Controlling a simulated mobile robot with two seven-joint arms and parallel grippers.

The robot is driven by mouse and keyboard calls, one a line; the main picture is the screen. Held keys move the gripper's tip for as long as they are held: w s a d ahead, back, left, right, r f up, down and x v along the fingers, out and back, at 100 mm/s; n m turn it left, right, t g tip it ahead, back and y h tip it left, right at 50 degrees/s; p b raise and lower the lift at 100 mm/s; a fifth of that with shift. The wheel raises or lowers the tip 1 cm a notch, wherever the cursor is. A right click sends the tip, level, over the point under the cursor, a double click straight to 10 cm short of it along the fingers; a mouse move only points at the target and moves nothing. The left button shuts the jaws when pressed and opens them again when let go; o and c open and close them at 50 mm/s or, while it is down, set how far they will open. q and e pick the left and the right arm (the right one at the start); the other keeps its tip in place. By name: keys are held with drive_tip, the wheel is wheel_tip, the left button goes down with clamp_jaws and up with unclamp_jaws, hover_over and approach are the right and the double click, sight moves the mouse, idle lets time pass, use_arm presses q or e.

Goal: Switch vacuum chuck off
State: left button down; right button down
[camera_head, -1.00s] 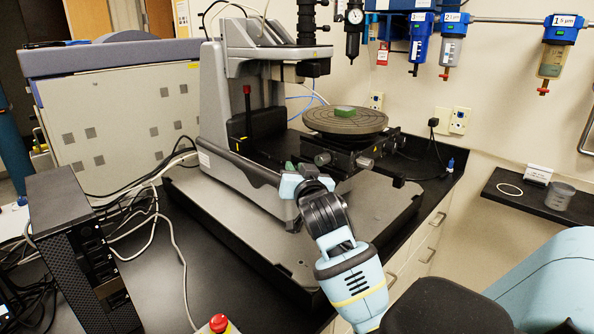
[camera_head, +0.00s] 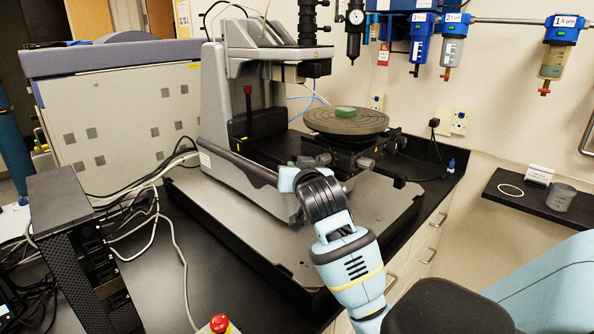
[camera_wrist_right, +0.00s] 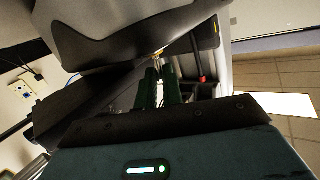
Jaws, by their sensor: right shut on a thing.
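The round grey vacuum chuck (camera_head: 328,124) sits on the profiler's stage with a small green sample (camera_head: 345,112) on top. My right gripper reaches to the front of the profiler base, below and left of the chuck; my own wrist hides most of it in the head view. In the right wrist view the dark green fingers (camera_wrist_right: 160,85) are close together, shut on a small vacuum switch at the profiler's front edge. The switch is mostly hidden between the fingers, and its setting cannot be made out. A small yellow spot shows just beyond the fingertips. My left gripper is out of view.
A black computer tower (camera_head: 75,245) and loose cables are at left. A red button (camera_head: 219,323) is at the front edge. Blue air filters (camera_head: 421,38) hang on the back wall.

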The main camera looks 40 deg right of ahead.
drive_tip(key=g, duration=0.1)
drive_tip(key=w+n+g, duration=0.1)
drive_tip(key=shift+r+g+y, duration=0.35)
drive_tip(key=shift+g+y, duration=0.05)
drive_tip(key=shift+w+a+n+g, duration=0.1)
drive_tip(key=shift+w+n+g, duration=0.3)
drive_tip(key=shift+g, duration=0.45)
drive_tip(key=shift+w+n+g, duration=0.15)
drive_tip(key=shift+n+g, duration=0.35)
drive_tip(key=shift+g, duration=0.35)
drive_tip(key=shift+f, duration=0.1)
drive_tip(key=c, duration=1.8)
unclamp_jaws()
drive_tip(key=v, duration=0.7)
drive_tip(key=shift+r, duration=0.45)
